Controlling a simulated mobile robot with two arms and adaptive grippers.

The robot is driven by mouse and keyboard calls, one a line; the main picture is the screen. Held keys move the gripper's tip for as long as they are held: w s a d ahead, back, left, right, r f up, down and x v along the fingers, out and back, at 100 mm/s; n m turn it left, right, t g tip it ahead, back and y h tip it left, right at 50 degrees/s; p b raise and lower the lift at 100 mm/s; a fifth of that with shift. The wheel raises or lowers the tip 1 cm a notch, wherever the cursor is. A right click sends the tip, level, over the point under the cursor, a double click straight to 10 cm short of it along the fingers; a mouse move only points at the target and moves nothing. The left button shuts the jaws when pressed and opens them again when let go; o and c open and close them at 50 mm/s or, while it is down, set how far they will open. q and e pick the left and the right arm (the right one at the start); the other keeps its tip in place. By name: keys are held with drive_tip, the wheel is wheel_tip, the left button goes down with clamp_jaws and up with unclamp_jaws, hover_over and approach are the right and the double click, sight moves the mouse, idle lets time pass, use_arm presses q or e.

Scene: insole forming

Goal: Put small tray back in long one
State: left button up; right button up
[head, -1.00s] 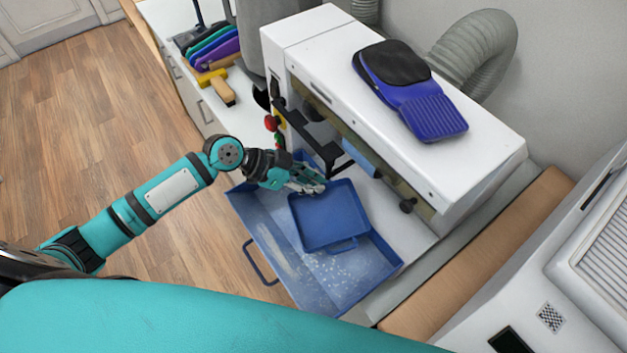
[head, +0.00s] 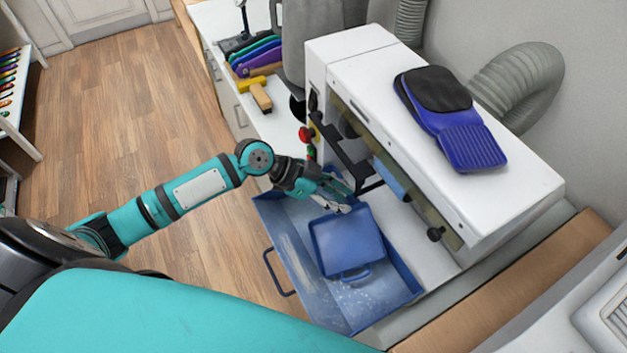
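The small tray (head: 347,243) is blue and shallow, with a handle on its near side. It lies within the outline of the long tray (head: 285,232), over its right part; whether it sits flat on the floor of that tray is hard to tell. The long tray is blue, scuffed inside, with a dark handle on its left side. My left gripper (head: 346,201) is at the far edge of the small tray. Its fingers look spread, with nothing clearly held between them. Contact with the rim cannot be made out. My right gripper is not in view.
Wooden floor is free at the left.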

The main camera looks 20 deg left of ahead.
use_arm(q)
drive_tip(key=b+v, duration=0.3)
drive_tip(key=v, duration=0.8)
drive_tip(key=shift+s+a, duration=0.15)
drive_tip(key=shift+a, duration=0.05)
